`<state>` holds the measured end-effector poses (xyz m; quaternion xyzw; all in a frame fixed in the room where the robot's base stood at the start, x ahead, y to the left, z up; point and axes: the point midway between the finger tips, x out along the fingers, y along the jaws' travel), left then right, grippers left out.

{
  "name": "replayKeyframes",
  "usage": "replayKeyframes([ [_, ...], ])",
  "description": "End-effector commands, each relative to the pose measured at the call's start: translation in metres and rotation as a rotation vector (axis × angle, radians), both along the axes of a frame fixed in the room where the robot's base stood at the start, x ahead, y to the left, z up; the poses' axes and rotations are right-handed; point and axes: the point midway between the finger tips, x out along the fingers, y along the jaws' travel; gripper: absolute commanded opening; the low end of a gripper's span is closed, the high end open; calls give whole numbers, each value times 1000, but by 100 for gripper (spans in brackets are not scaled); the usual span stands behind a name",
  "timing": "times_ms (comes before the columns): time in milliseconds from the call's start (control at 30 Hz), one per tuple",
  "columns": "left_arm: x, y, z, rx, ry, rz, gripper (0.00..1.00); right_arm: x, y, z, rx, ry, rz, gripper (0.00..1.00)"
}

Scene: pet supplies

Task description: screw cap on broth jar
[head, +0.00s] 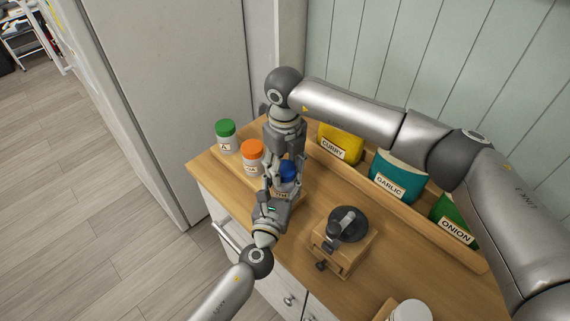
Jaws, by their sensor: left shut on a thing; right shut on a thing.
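A small jar with a blue cap (288,169) stands near the left part of the wooden counter. Its pale body (283,191) carries a label too small to read and is partly hidden by my grippers. My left gripper (274,186), coming from the front left, is shut on the jar's body. My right gripper (287,164) points down from above and is shut on the blue cap. The cap sits at the top of the jar; I cannot tell whether it is threaded on.
An orange-capped jar (252,156) and a green-capped jar (226,134) stand just left. A wooden grinder (345,240) is front right. Yellow curry (340,141), teal garlic (398,178) and green onion (450,219) containers line the back. A white round thing (411,311) is at bottom right.

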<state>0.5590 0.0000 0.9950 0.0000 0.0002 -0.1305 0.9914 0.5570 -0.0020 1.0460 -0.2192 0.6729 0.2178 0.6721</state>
Motion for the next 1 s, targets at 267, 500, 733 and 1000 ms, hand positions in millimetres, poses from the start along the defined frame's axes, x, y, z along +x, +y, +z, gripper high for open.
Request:
replayKeyframes([
  [267, -1, 0, -1, 1, 1, 0, 8, 0, 0, -8, -1, 1, -1, 38],
  [500, -1, -2, 0, 2, -1, -3, 8, -1, -1, -16, -3, 3, -3, 37],
  [733, -2, -3, 0, 2, -3, -5, 0, 0, -2, -16, -4, 1, -5, 74],
  [1000, -1, -2, 0, 2, -1, -5, 0, 0, -1, -13, -2, 0, -3, 74],
])
